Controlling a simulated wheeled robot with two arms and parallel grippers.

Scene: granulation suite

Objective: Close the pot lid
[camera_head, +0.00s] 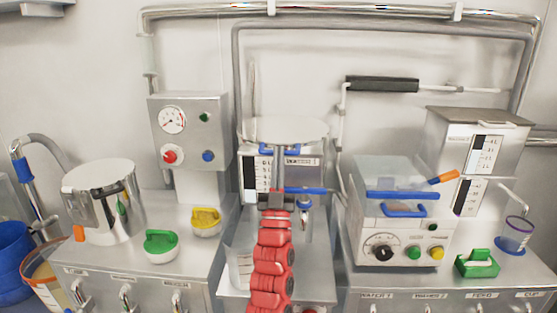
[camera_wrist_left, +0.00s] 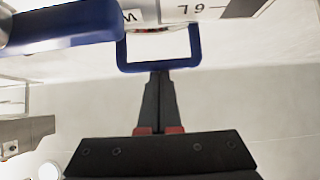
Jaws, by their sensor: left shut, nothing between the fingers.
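A round pale lid (camera_head: 290,129) stands raised at the back of the middle machine, with a blue handle (camera_head: 293,150) on its front. My left gripper (camera_head: 279,158) reaches up to this handle at the end of my red arm. In the left wrist view, the shut, empty fingers (camera_wrist_left: 160,74) end at the lower bar of a blue rectangular loop handle (camera_wrist_left: 122,52). I cannot tell if they touch it. The pot under the lid is mostly hidden by my arm and the machine front. My right gripper is not in view.
A shiny steel vessel (camera_head: 108,208) stands on the left counter near green (camera_head: 161,244) and yellow (camera_head: 206,221) handled pieces. A boxy machine (camera_head: 400,240) with knobs stands on the right counter. Pipes (camera_head: 240,90) run behind the middle machine.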

